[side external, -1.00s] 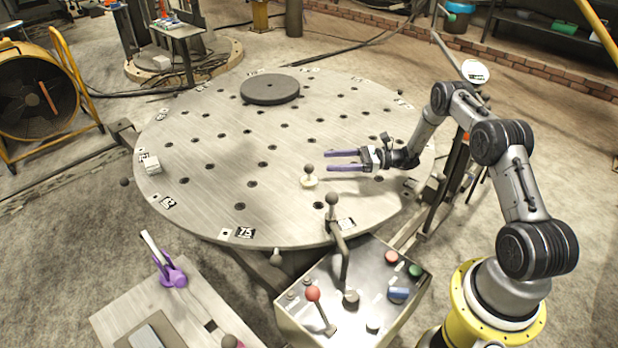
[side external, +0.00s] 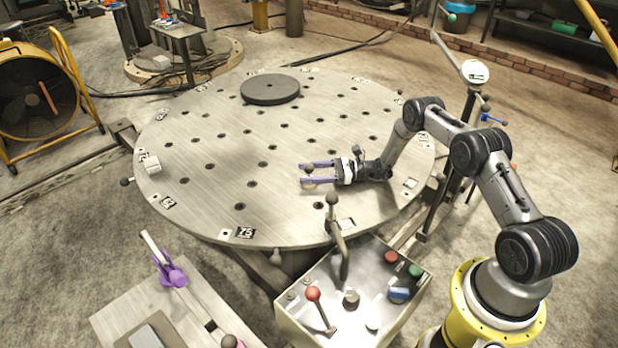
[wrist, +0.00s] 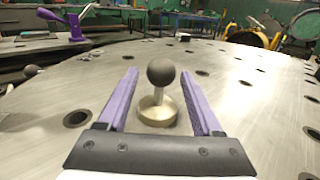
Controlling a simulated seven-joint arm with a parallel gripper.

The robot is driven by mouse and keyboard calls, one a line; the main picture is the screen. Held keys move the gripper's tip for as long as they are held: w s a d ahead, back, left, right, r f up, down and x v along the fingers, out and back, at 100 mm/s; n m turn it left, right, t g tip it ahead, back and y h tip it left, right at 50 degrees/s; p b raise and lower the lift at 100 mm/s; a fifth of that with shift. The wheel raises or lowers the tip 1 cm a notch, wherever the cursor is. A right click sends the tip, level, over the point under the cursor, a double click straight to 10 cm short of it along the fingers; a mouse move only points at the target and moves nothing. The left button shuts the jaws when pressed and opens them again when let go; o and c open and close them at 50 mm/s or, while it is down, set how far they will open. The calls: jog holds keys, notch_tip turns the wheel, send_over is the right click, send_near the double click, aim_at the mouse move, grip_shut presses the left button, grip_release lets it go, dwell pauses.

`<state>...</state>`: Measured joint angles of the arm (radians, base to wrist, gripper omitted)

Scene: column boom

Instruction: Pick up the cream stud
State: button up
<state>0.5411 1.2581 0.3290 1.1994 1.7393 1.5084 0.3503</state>
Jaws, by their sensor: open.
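The cream stud (wrist: 157,109) stands upright on the round metal table, with a wide cream base, a pale stem and a dark grey ball on top. In the side view the stud (side external: 309,170) is partly hidden by the purple fingers. My gripper (side external: 302,173) is open, low over the table, with one finger on each side of the stud. In the wrist view the stud is between the two purple fingers of my gripper (wrist: 160,80), with a gap showing on both sides.
The round table (side external: 215,135) has several dark holes. A dark disc (side external: 270,89) lies toward its back, and a small white block (side external: 151,164) sits at its left edge. A control box (side external: 352,290) with a tall lever (side external: 338,240) stands in front. The surface around the stud is otherwise clear.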

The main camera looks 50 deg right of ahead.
grip_shut()
dwell(0.3)
jog(key=shift+r, duration=0.75)
jog(key=s+a+r, duration=0.2)
jog(key=s+r, duration=0.9)
jog(key=s, duration=0.3)
jog(key=shift+r, duration=0.3)
jog(key=shift+w, duration=0.1)
